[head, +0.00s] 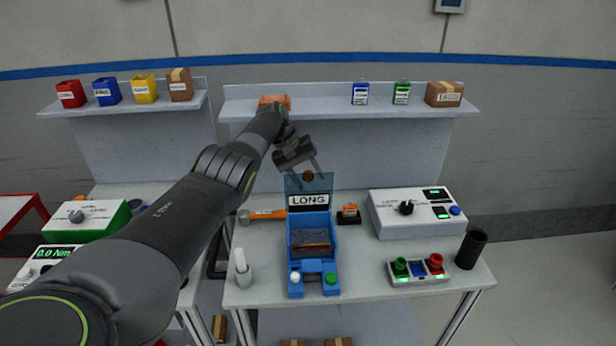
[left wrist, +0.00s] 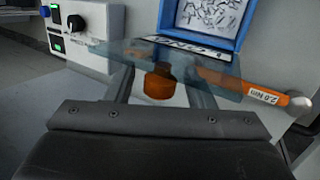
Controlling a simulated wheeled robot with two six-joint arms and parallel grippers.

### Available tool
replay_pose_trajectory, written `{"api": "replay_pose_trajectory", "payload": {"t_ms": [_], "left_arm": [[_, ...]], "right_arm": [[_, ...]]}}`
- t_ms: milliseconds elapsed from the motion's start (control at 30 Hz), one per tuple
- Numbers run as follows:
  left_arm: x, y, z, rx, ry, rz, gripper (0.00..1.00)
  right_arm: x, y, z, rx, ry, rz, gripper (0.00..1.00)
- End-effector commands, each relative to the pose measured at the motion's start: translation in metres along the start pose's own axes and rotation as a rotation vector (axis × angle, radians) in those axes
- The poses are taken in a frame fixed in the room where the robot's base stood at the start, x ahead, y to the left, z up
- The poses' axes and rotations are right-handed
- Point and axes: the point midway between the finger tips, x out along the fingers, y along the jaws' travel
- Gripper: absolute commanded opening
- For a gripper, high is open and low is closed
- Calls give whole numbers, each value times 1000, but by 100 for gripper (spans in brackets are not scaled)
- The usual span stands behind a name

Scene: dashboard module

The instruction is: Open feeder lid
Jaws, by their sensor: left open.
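The blue feeder (head: 312,243) stands on the middle table, its tray of small parts uncovered; the tray also shows in the left wrist view (left wrist: 212,17). Its translucent lid (head: 322,184) stands raised at the back, above the LONG label. The lid also shows in the left wrist view (left wrist: 222,80). An orange-brown knob (left wrist: 158,84) is on the lid. My left gripper (head: 307,174) is open at the raised lid, its fingers (left wrist: 160,88) on either side of the knob, apart from it as far as I can see. My right gripper is out of view.
An orange torque tool (head: 264,215) lies left of the feeder; a small orange part (head: 348,212) sits right of it. A white control box (head: 410,215), button panel (head: 418,270) and black cup (head: 470,250) stand at the right. A white bottle (head: 241,268) is front left.

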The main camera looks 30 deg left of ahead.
Motion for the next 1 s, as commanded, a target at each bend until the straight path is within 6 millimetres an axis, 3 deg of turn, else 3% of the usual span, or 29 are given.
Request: {"api": "replay_pose_trajectory", "payload": {"t_ms": [267,800,1000], "left_arm": [[-22,0,-1,2,3,1,49],[-146,0,-1,0,2,3,49],[-166,1,0,-1,0,1,49]], "right_arm": [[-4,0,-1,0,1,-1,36],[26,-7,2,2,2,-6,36],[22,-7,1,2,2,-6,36]]}}
